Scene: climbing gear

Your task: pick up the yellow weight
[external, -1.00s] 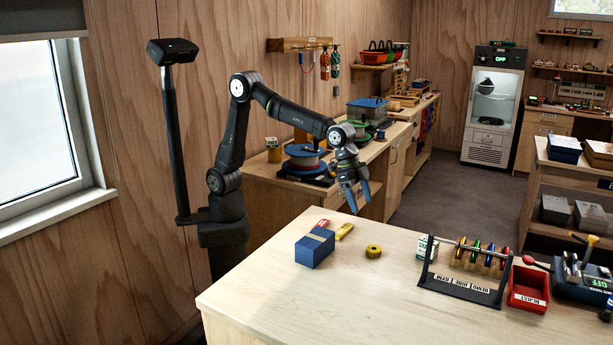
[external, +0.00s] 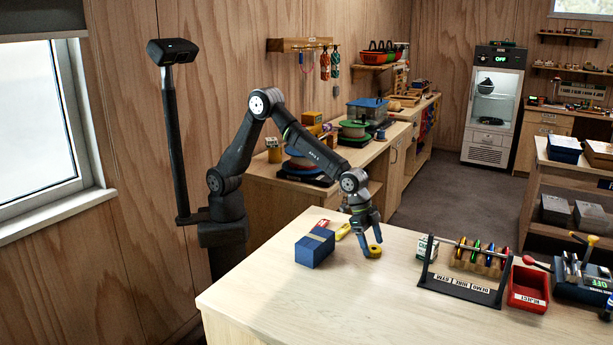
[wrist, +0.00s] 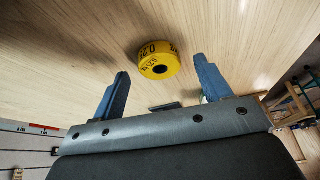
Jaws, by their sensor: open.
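The yellow weight (external: 375,249) is a short round disc lying on the wooden table. In the wrist view the yellow weight (wrist: 158,60) shows dark printed digits and a small hole, and it sits just beyond and between the two blue fingers.
The table's front is clear.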

